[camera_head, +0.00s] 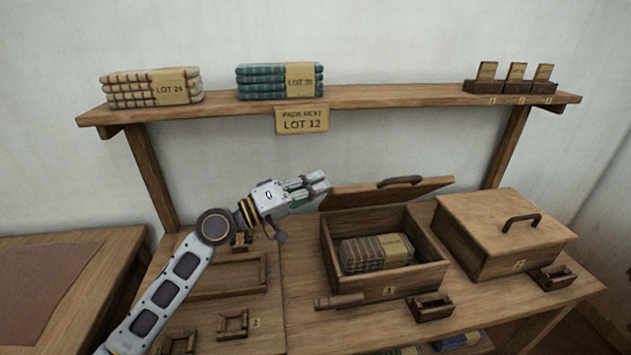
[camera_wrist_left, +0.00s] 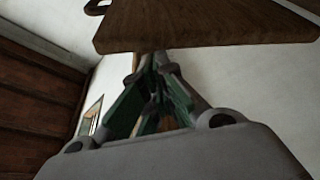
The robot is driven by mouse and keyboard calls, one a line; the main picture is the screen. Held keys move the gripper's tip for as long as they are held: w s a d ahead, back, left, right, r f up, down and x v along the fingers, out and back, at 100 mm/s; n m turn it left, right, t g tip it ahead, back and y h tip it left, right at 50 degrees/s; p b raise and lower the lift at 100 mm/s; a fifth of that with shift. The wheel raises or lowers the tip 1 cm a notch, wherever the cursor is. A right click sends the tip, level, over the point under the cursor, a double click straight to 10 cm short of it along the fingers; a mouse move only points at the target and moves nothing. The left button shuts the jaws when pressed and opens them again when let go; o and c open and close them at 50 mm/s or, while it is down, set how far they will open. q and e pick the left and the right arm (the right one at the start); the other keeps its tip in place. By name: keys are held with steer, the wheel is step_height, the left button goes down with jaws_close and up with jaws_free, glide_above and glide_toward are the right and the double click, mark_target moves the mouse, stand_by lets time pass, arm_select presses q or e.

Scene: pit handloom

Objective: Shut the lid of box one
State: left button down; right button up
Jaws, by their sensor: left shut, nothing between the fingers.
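Box one (camera_head: 437,275), marked 1, stands open on the bench with a striped, labelled bundle (camera_head: 365,255) inside. Its wooden lid (camera_head: 430,188) is raised at the back and tilted, with a dark curved handle (camera_head: 398,180) on top. The lid also shows in the left wrist view (camera_wrist_left: 200,28), across the top, just beyond the fingers. My left gripper (camera_head: 319,184) is shut and empty at the left end of the lid. I cannot tell whether the fingertips touch it. They also show in the left wrist view (camera_wrist_left: 150,75). My right gripper is not in view.
A second box (camera_head: 480,250), marked 2, stands shut on the right. A wooden tool (camera_head: 339,301) and a small holder (camera_head: 430,307) lie in front of box one. A shelf (camera_head: 380,97) with folded cloths runs above. Small trays (camera_head: 233,325) stand left.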

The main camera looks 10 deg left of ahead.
arm_select(q)
steer(key=shift+s+f, duration=0.1)
steer(key=shift+s, duration=0.05)
stand_by(0.6)
step_height(320, 180, up, 10)
stand_by(0.9)
